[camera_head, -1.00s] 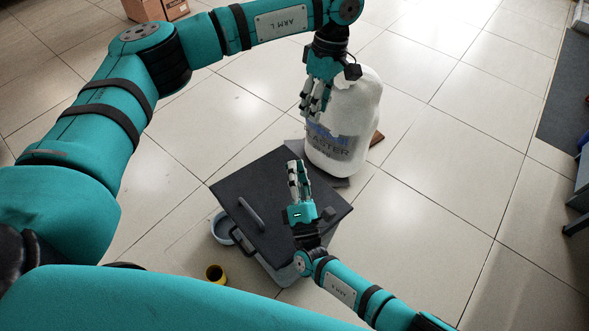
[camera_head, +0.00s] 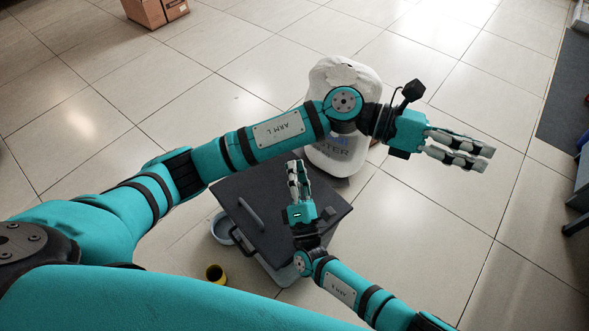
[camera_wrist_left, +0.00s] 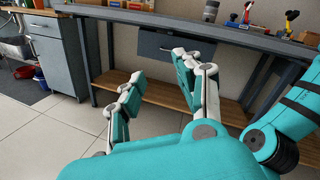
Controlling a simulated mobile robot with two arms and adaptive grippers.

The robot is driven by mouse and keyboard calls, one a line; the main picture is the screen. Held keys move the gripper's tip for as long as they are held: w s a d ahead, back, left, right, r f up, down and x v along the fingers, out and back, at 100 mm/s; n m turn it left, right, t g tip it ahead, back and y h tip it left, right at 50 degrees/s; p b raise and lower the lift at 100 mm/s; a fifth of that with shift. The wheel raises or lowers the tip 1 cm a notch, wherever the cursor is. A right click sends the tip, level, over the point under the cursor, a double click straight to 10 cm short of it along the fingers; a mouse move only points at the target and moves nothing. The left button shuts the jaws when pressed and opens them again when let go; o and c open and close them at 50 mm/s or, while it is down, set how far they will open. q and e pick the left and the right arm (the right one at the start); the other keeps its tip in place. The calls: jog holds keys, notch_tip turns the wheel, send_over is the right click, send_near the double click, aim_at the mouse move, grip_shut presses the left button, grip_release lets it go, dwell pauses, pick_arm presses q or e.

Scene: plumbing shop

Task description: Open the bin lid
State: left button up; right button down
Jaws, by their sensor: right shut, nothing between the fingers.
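The bin (camera_head: 262,262) is a grey box with a flat dark lid (camera_head: 265,205) lying on top of it, in the middle of the head view. A bar handle (camera_head: 250,215) stands on the lid's left part. My right gripper (camera_head: 296,168) is shut and empty, above the lid in the picture; whether it touches the lid I cannot tell. My left gripper (camera_head: 482,157) is to the right of the bin, over bare floor, its fingers pointing right. In the left wrist view its fingers (camera_wrist_left: 160,80) are apart with nothing between them.
A white plaster bag (camera_head: 345,75) stands behind the bin, partly hidden by my left arm. A yellow ring (camera_head: 215,274) and a pale blue container (camera_head: 221,228) are left of the bin. The left wrist view shows a workbench (camera_wrist_left: 230,35) and a grey cabinet (camera_wrist_left: 55,55).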

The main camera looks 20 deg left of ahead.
pick_arm(q)
jog(key=w+a+r+n+t+y, duration=0.1)
jog(key=w+a+n+t+y, duration=0.3)
jog(key=n+t, duration=0.6)
jog(key=w+a+r+n+t+h, duration=0.1)
jog(key=w+a+r+n+t, duration=0.1)
jog(key=a+n+t, duration=0.85)
jog(key=w+a+f+n+g+y, duration=0.1)
jog(key=a+f+n+y, duration=0.55)
jog(key=n, duration=0.65)
jog(key=s+a+f+n+g+y, duration=0.4)
jog(key=s+a+f+n, duration=0.15)
jog(key=f, duration=0.25)
jog(key=s+a+f+n+g+y, duration=0.45)
jog(key=s+a+f, duration=0.25)
jog(key=f, duration=0.2)
jog(key=s+a+f+n+g, duration=0.1)
jog(key=s+f+n+g, duration=0.1)
jog(key=s, duration=0.5)
jog(key=s+a+f+n+g, duration=0.1)
jog(key=s+f+n+g, duration=0.1)
jog(key=s+f+g, duration=0.2)
jog(key=shift+s, duration=1.85)
pick_arm(e)
jog(key=w+d+r+m+h, duration=0.2)
jog(key=w+m, duration=0.2)
jog(key=shift+w+d+r+g+h, duration=0.3)
jog(key=shift+w+d+r, duration=0.05)
jog(key=shift+w, duration=0.05)
